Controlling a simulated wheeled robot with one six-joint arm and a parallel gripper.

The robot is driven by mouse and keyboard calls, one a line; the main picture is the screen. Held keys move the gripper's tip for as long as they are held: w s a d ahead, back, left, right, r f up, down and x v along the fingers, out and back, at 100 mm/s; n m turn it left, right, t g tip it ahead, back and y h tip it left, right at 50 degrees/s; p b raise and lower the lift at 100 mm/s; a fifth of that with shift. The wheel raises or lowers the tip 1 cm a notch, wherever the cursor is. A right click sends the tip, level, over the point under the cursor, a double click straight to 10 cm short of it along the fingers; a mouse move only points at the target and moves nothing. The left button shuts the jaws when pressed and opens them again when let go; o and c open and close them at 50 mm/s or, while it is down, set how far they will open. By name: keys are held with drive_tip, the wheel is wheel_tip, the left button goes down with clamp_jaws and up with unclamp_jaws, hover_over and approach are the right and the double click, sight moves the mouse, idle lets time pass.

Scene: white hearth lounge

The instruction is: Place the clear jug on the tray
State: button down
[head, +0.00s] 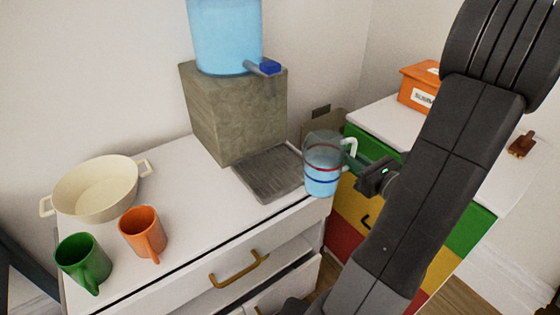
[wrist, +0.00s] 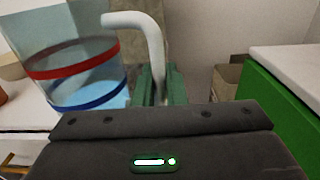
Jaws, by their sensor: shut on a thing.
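The clear jug (head: 323,166) has a red band, a blue band and a white handle, and bluish water or tint shows inside it. It is upright in the head view, at the right end of the white cabinet. My gripper (head: 358,168) is shut on the jug's handle from the right. In the wrist view the jug (wrist: 85,70) fills the upper left and its white handle meets the green fingers of my gripper (wrist: 158,85). The grey tray (head: 268,175) lies on the cabinet left of the jug, below the dispenser. I cannot tell how high the jug's base is.
A water dispenser with a blue tap (head: 268,67) stands on a stone block (head: 235,115) behind the tray. A cream pot (head: 97,190), an orange mug (head: 143,232) and a green mug (head: 82,262) stand left. A colourful drawer unit (head: 455,235) stands right, bearing an orange box (head: 415,85).

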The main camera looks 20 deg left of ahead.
drive_tip(key=shift+s+a+n+g+y, duration=0.3)
drive_tip(key=shift+s+a+n+g, duration=0.1)
drive_tip(key=shift+s+g, duration=0.2)
drive_tip(key=f+x, duration=0.1)
drive_tip(key=x, duration=0.5)
drive_tip(key=f+x, duration=0.1)
drive_tip(key=x, duration=0.4)
drive_tip(key=f+x, duration=0.1)
drive_tip(key=x, duration=0.5)
drive_tip(key=shift+w+a, duration=0.2)
drive_tip(key=shift+a, duration=0.05)
drive_tip(key=shift+f, duration=0.3)
drive_tip(key=shift+f+b, duration=0.15)
drive_tip(key=shift+b, duration=0.25)
drive_tip(key=c, duration=1.5)
unclamp_jaws()
